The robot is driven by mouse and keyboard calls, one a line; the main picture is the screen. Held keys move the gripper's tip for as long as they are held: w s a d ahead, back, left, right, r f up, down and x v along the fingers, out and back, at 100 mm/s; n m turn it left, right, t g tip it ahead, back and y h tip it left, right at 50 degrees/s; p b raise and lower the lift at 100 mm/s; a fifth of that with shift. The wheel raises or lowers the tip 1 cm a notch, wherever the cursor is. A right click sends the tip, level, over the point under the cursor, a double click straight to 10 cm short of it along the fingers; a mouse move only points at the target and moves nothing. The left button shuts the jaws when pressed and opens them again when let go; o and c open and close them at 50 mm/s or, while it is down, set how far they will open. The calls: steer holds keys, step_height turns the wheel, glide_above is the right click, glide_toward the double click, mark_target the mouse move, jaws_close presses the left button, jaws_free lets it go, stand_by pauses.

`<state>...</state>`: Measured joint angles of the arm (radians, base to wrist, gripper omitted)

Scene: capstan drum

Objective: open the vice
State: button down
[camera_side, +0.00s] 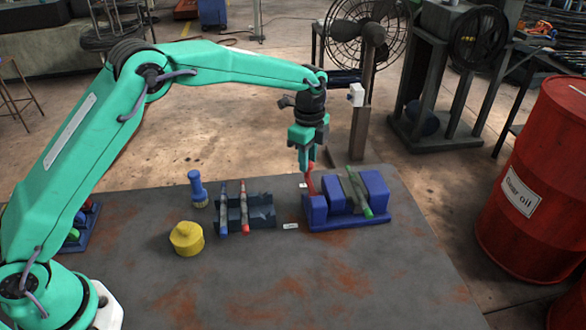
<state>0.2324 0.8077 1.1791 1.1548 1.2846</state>
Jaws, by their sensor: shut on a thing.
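The blue vice (345,224) stands on the right part of the grey table. Its two blue jaw blocks (333,193) and (374,188) have a green-handled tool (358,194) lying slanted between them; I cannot tell whether the jaws touch it. A red handle (311,183) stands up at the vice's left end. My gripper (307,166) points down over that end and is shut on the top of the red handle. The fingertips are small in this view and partly hide the handle's top.
A dark rack (258,217) with a blue and a red tool (244,205) stands left of the vice. A blue brush (197,189) and a yellow pot (186,239) are further left. The table's front (300,290) is clear. A red oil drum (540,180) stands right, off the table.

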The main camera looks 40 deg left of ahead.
steer(key=shift+w+d+m, duration=0.2)
steer(key=shift+m, duration=0.2)
steer(key=c, duration=1.1)
jaws_free()
steer(key=shift+c, duration=0.2)
steer(key=shift+r, duration=3.95)
